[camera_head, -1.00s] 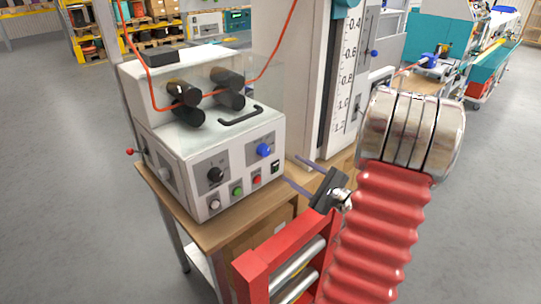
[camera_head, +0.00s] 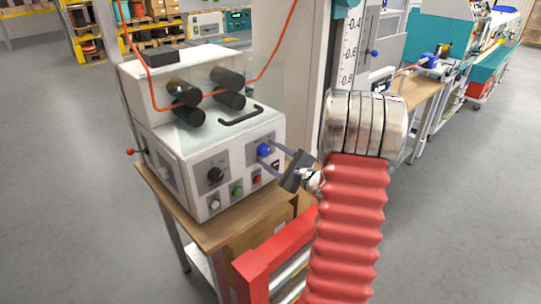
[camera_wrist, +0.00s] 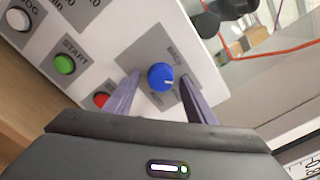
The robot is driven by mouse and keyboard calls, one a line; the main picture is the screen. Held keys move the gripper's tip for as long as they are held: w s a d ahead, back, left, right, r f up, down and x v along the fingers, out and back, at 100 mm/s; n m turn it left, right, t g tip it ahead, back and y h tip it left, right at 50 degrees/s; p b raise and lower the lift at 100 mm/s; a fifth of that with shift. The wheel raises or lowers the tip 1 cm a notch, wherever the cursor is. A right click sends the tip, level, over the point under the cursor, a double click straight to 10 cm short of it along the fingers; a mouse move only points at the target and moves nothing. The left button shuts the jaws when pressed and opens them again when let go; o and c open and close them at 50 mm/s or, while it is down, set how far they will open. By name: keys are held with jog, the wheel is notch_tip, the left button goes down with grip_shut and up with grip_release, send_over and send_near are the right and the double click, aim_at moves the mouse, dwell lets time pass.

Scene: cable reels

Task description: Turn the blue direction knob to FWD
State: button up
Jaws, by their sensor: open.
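The blue direction knob (camera_head: 264,150) sits on a grey plate on the front panel of the white machine (camera_head: 185,140). In the wrist view the blue knob (camera_wrist: 160,76) shows a pale pointer mark towards its right side. In the wrist view my gripper (camera_wrist: 158,90) has one finger on each side of the knob, with visible gaps. The knob is not gripped.
A black knob (camera_head: 215,175), a white button (camera_head: 214,204), a green button (camera_head: 238,191) and a red button (camera_head: 257,180) share the panel. A black handle (camera_head: 241,115) and black rollers stand above. A tall white column with a scale (camera_head: 349,60) rises behind my arm.

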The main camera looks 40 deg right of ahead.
jog(key=shift+c, duration=0.3)
jog(key=c, duration=1)
jog(key=shift+f+m, duration=0.1)
jog(key=shift+m, duration=0.4)
jog(key=m, duration=0.3)
jog(key=shift+a, duration=0.1)
jog(key=m, duration=0.5)
jog(key=o, duration=1.1)
jog(key=shift+c, duration=0.2)
